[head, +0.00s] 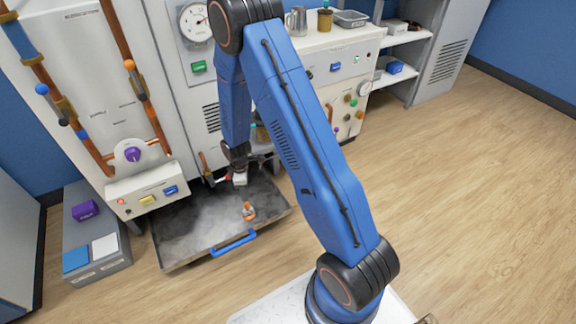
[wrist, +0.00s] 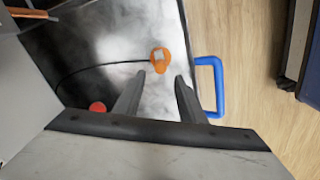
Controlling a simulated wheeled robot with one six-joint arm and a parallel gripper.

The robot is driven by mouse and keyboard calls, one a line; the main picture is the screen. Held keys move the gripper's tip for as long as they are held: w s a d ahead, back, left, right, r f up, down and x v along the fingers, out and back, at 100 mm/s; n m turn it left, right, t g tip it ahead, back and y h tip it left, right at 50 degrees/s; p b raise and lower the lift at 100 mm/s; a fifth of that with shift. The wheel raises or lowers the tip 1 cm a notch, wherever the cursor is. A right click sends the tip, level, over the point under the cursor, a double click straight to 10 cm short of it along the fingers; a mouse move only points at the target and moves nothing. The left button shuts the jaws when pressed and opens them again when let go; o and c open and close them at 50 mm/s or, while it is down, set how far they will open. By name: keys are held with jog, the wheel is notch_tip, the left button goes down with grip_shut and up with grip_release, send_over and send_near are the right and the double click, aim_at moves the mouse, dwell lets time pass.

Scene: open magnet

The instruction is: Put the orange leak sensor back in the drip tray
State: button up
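The orange leak sensor (head: 248,212) lies inside the metal drip tray (head: 185,232), towards the side with the blue handle. In the wrist view the sensor (wrist: 160,66) has a pale patch on it, and a dark cable curves from it to the left across the tray floor (wrist: 115,30). My gripper (wrist: 158,90) is open, its two fingers apart with nothing visible between them. The sensor lies beyond the fingertips, apart from them. In the head view my gripper (head: 239,180) hangs over the tray's back part, and its fingers are too small to make out.
The blue tray handle (head: 233,243) is at the front, also in the wrist view (wrist: 217,85). A red knob (wrist: 97,107) shows left of my fingers. A grey box (head: 97,245) with coloured blocks stands left of the tray. Cabinets rise behind; floor at right is clear.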

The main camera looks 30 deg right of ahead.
jog(key=s+d+r+m+t, duration=0.1)
jog(key=s+r+m, duration=0.15)
jog(key=r, duration=0.85)
jog(key=s+d+r+m+t, duration=0.15)
jog(key=s+r, duration=0.25)
jog(key=r, duration=0.6)
jog(key=s+d+r+m, duration=0.2)
jog(key=s+r, duration=0.1)
jog(key=r, duration=0.8)
jog(key=s+r+m, duration=0.2)
jog(key=s+r, duration=0.2)
jog(key=s, duration=0.4)
jog(key=s+d+r+m+t, duration=0.1)
jog(key=s+r+m, duration=0.1)
jog(key=s+r, duration=0.3)
jog(key=s+d+r+m+t, duration=0.1)
jog(key=s+r+m, duration=0.2)
jog(key=s, duration=0.8)
jog(key=shift+d+r, duration=0.2)
jog(key=shift+r, duration=0.65)
